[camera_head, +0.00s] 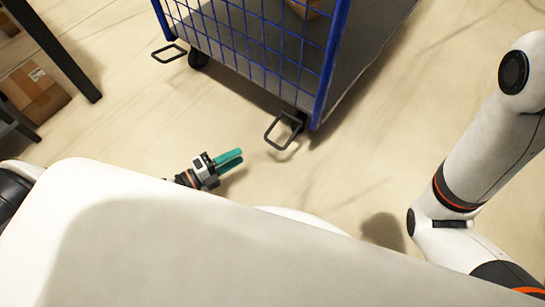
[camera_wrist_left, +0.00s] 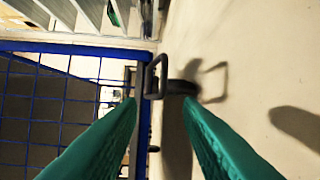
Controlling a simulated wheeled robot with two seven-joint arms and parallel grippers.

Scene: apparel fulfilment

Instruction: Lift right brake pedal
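The right brake pedal (camera_head: 272,127), a black loop-shaped frame, sticks out low at the near right corner of the blue mesh cart (camera_head: 328,62). My left gripper (camera_head: 236,158), with two teal fingers, is to the left of and nearer than this pedal, with a gap between in the head view. In the left wrist view the pedal (camera_wrist_left: 149,95) shows beyond the fingertips, between the two fingers (camera_wrist_left: 160,108). The fingers are apart with nothing between them. My right arm comes in at the right of the head view; its gripper is out of frame.
A second pedal (camera_head: 168,54) sits at the cart's left corner beside a caster (camera_head: 199,58). A cardboard box (camera_head: 35,90) and a dark rack leg (camera_head: 62,55) stand at far left. A box (camera_head: 308,8) lies in the cart. The floor around the pedal is clear.

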